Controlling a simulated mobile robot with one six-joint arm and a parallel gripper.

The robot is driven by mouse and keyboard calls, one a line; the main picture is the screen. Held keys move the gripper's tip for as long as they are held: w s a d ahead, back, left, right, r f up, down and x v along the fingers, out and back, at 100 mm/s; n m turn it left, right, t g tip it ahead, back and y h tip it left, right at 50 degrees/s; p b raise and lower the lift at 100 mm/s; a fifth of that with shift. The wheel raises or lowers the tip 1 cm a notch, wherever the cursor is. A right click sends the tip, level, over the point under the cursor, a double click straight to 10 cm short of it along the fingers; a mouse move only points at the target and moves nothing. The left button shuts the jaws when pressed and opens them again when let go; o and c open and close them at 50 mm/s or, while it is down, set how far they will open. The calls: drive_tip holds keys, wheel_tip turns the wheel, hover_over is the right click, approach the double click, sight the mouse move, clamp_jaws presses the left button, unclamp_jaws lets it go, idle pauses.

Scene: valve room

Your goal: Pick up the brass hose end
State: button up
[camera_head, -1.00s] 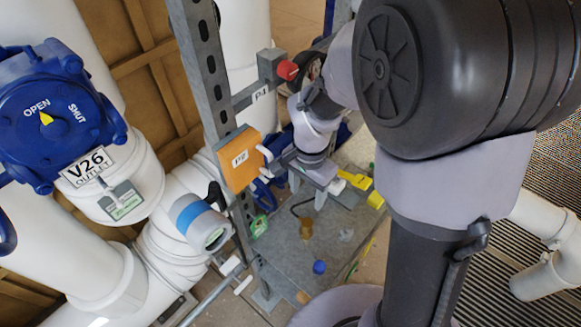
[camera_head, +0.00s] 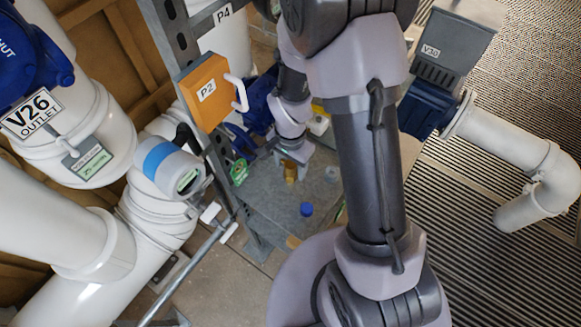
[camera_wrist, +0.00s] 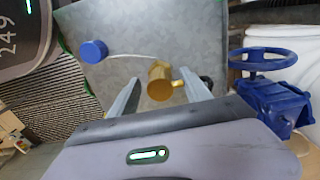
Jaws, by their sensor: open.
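The brass hose end (camera_wrist: 160,80) stands on the grey plate (camera_wrist: 200,50), between and just beyond my gripper's two fingers in the wrist view. My gripper (camera_wrist: 165,92) is open, with one finger to each side of the brass piece; I cannot tell whether either touches it. In the head view the brass hose end (camera_head: 290,172) shows small below my gripper (camera_head: 294,160), partly hidden by it.
A blue cap (camera_wrist: 94,51) lies on the plate; it also shows in the head view (camera_head: 306,209). A blue valve handwheel (camera_wrist: 264,60) rises at the wrist view's right. The orange P2 box (camera_head: 205,90) on the grey upright stands close left of my arm.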

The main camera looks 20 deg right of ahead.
sight(290, 164)
clamp_jaws()
drive_tip(key=shift+r, duration=0.5)
wheel_tip(290, 164, up, 3)
drive_tip(key=shift+f+p, duration=0.15)
drive_tip(key=shift+p, duration=0.55)
drive_tip(key=s+d+r+p, duration=0.1)
drive_tip(key=s+d, duration=1)
drive_tip(key=shift+d+r, duration=0.2)
drive_tip(key=shift+d, duration=0.15)
drive_tip(key=c, duration=0.6)
unclamp_jaws()
drive_tip(key=shift+c, duration=0.2)
drive_tip(key=c, duration=0.6)
